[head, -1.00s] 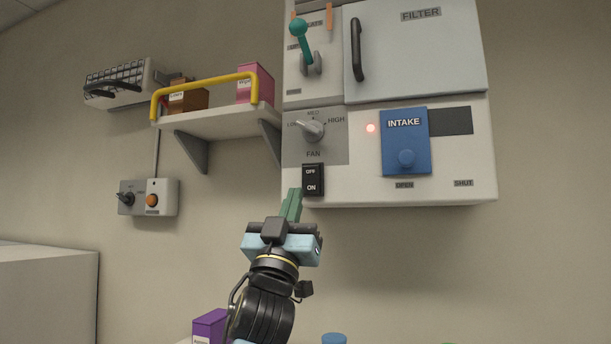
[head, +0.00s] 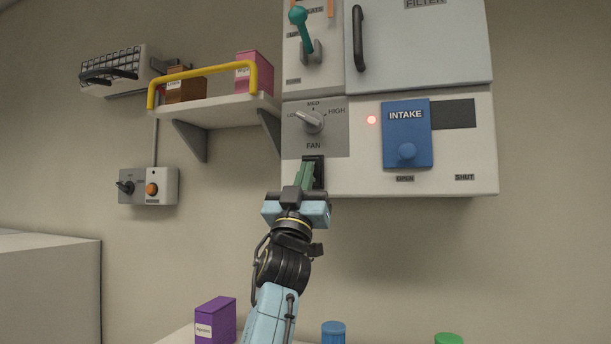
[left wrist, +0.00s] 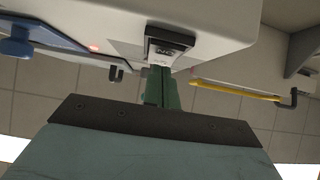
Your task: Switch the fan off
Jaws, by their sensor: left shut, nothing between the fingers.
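My left gripper (head: 306,168) is shut and empty. Its green fingers stand in front of the switch and hide most of it, including its OFF and ON marks. In the left wrist view the switch (left wrist: 172,46) lies just beyond the tips of my left gripper (left wrist: 161,72), with part of its lettering showing. I cannot tell whether the tips touch it, nor which way it is rocked. My right gripper is not in view.
Right of the switch are a lit red lamp (head: 371,120) and the blue INTAKE slide (head: 405,135). A teal-knobbed lever (head: 299,17) is above. A shelf (head: 225,108) with a yellow rail (head: 205,72) juts out at left. The wall below the cabinet is clear.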

